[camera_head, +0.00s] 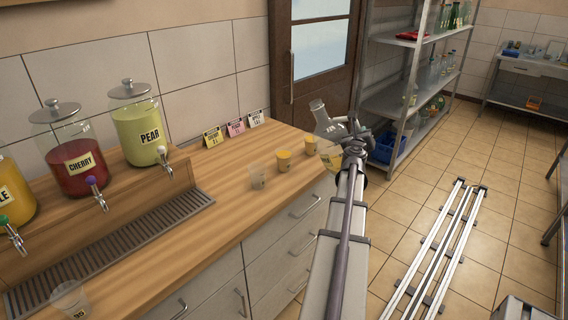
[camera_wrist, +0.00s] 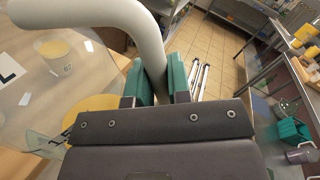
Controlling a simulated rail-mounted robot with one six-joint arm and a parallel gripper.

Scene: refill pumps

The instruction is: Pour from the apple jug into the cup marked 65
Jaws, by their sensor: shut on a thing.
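My gripper (camera_wrist: 162,82) is shut on the pale curved handle (camera_wrist: 148,35) of a clear glass jug. In the head view the jug (camera_head: 322,116) is at the counter's right end, its neck leaning left, with yellow liquid low in it. The wrist view shows its yellow liquid (camera_wrist: 95,103) and part of a label with an "L". A cup of yellow liquid (camera_wrist: 57,57) shows through or beside the glass; its mark looks like 67 or 65.
A clear cup (camera_head: 258,179) stands left of the yellow ones; a cup marked 95 (camera_head: 69,301) is at the front left. Cherry (camera_head: 75,160) and pear (camera_head: 141,128) dispensers stand behind a drip grate (camera_head: 120,245). Small cards (camera_head: 236,127) line the back. Metal shelving (camera_head: 402,104) is beyond the counter.

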